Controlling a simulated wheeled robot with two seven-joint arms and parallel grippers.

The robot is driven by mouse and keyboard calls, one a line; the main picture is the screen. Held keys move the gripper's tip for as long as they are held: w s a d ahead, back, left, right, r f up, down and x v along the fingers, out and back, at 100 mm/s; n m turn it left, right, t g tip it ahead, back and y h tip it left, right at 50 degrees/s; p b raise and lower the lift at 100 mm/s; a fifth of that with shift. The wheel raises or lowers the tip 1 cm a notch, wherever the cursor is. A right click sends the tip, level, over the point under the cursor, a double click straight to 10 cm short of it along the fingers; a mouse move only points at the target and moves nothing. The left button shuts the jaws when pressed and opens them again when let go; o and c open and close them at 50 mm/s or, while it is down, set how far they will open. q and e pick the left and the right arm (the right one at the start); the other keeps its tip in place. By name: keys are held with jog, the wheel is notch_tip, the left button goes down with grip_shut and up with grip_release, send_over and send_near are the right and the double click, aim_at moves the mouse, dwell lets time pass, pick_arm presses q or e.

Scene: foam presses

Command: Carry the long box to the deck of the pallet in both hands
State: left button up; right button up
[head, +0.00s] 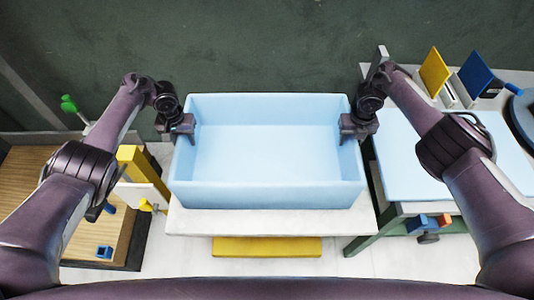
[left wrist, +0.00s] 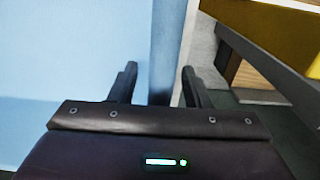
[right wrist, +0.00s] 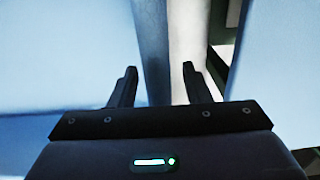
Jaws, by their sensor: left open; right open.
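The long box is a light blue open-topped box (head: 265,195) standing on a white-topped stand in the middle of the head view. It looks empty. My left gripper (head: 184,130) is at its left end wall, and my right gripper (head: 352,130) is at its right end wall. In the left wrist view the open fingers (left wrist: 158,88) stand either side of the wall's rim (left wrist: 162,50). In the right wrist view the open fingers (right wrist: 160,88) also straddle the rim (right wrist: 153,45). Neither gripper is closed on the wall. I cannot identify the pallet for certain.
The white stand (head: 270,222) has a yellow bar (head: 267,247) low at its front. A wooden deck (head: 25,170) with a yellow post (head: 133,160) lies at left. A bench with a pale blue sheet (head: 400,160) and yellow and blue panels (head: 434,71) stands close at right.

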pick_arm(q)
jog(key=shift+c, duration=0.2)
pick_arm(e)
jog(key=shift+c, duration=0.2)
pick_arm(q)
grip_shut()
pick_arm(e)
grip_shut()
jog(key=shift+w, duration=0.1)
